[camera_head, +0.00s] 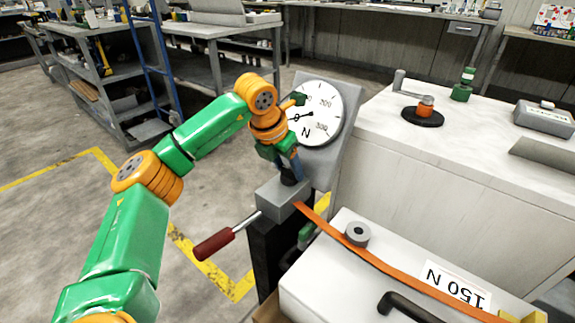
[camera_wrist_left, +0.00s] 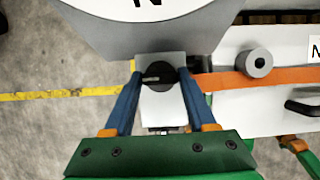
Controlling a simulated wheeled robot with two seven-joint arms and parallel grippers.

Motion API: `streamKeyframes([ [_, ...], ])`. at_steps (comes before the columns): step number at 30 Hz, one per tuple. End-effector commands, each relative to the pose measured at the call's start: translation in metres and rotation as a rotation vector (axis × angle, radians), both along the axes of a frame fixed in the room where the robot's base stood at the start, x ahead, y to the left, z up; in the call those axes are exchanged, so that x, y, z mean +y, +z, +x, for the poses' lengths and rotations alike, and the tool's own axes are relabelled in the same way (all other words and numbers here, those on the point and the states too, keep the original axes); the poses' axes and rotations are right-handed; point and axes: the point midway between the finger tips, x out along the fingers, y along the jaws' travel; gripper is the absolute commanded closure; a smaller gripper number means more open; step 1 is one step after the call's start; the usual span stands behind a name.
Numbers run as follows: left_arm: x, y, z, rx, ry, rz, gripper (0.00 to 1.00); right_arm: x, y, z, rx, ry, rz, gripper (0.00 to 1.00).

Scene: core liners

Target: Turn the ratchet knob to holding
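The ratchet is a grey box (camera_head: 283,198) on a dark post, with a red-handled lever (camera_head: 213,245) out to its left. Its dark round knob (camera_wrist_left: 158,75) bears a short light mark, seen in the left wrist view. My left gripper (camera_head: 291,172) points down at the box from above; its two blue fingertips (camera_wrist_left: 160,73) lie on either side of the knob and appear to touch it. Part of the knob is hidden behind the fingers in the head view. Green and orange parts at the right edge of the wrist view seem to be my right arm.
A white dial (camera_head: 322,112) marked N stands behind the box. An orange strap (camera_head: 375,262) runs right from the box across a white case labelled 150 N (camera_head: 345,290), past a grey roller (camera_head: 357,234) and near a black handle (camera_head: 405,307). A white-topped bench (camera_head: 400,125) stands right.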

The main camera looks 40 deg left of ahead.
Motion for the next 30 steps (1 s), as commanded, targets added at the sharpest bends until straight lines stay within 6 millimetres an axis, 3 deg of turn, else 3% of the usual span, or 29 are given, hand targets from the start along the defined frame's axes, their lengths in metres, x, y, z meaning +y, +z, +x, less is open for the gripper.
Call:
streamKeyframes([
  [1,0.0,0.0,0.0,-0.001,0.0,0.0,0.29,0.0,0.0,0.0,0.0,0.0,0.0,0.5],
  [3,0.0,0.0,0.0,-0.001,0.0,0.0,0.15,0.0,0.0,0.0,0.0,0.0,0.0,0.5],
  [11,0.0,0.001,0.0,-0.001,-0.001,0.0,0.15,0.0,0.0,0.0,0.0,-0.001,0.0,0.5],
  [21,0.002,0.059,-0.023,-0.002,0.0,0.0,0.15,-0.012,0.007,-0.015,0.005,-0.001,-0.014,0.5],
  [30,0.002,0.066,-0.027,0.0,0.0,-0.001,0.15,-0.013,0.006,-0.016,0.002,-0.001,-0.016,0.5],
])
